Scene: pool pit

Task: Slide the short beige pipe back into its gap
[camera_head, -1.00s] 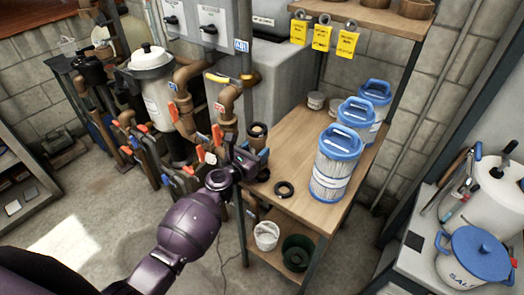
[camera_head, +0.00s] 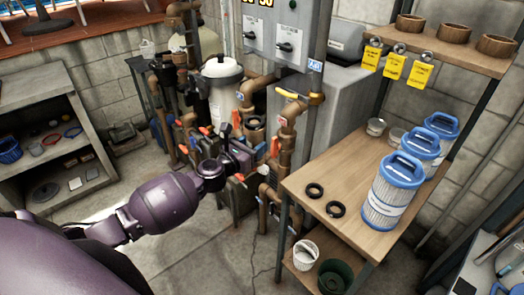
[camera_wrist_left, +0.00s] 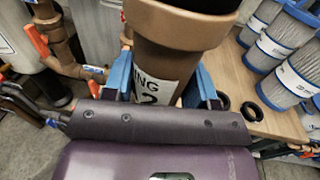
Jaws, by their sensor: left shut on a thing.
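The short pipe (camera_wrist_left: 165,60), brown-beige with a wider collar and a white label ending in "ING" and "2", is upright in my left gripper (camera_wrist_left: 160,88). The blue fingers are shut on either side of it in the left wrist view. In the head view the pipe (camera_head: 254,134) shows small above my left gripper (camera_head: 243,155), off the table's left side, in front of the plumbing. Brown fixed pipework (camera_head: 288,112) with red handles stands just right of it. I cannot make out the gap clearly. My right gripper is not in view.
Two black rings (camera_head: 336,209) lie on the wooden table (camera_head: 330,165), whose front left is otherwise clear. Blue-capped filter cartridges (camera_head: 392,190) stand on its right. A white bucket (camera_head: 305,254) is on the lower shelf. Valves with red handles crowd behind the gripper.

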